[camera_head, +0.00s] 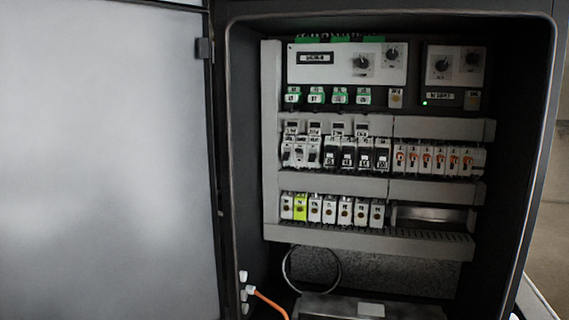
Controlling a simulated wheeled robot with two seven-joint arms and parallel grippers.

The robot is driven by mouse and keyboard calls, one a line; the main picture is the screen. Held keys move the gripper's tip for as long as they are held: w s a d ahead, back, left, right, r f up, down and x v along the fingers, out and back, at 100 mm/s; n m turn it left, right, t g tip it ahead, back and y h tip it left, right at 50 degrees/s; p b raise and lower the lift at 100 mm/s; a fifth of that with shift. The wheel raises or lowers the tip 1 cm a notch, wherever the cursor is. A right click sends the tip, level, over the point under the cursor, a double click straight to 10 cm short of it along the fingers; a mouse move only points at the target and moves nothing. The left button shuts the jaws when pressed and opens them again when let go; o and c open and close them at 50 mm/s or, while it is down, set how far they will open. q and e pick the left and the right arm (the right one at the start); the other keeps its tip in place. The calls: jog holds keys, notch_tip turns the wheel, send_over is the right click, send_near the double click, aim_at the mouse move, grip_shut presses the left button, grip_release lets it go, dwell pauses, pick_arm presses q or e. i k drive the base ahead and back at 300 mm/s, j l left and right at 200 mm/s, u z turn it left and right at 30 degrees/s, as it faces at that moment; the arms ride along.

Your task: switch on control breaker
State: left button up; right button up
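An open dark electrical cabinet (240,150) fills the middle and right of the head view. Inside, the middle rail carries white breakers (300,154) at the left, black-fronted breakers (364,155) in the middle and white breakers with orange levers (440,160) at the right. Their labels are too small to read, so I cannot tell which one is the control breaker. The lever positions are also too small to tell. Neither of my grippers is in view.
A pale cabinet door (105,160) stands open at the left. Control units with knobs (347,63) sit at the top, beside a lit green lamp (425,103). Terminal blocks (330,209) line the lower rail. An orange cable (268,302) is at the bottom. The cabinet front is unobstructed.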

aim_at(286, 155)
jog(key=k+u, duration=0.2)
jog(key=u, duration=0.25)
jog(key=k+u, duration=0.15)
jog(key=u, duration=0.3)
jog(key=k+j+u, duration=0.15)
jog(key=u, duration=0.3)
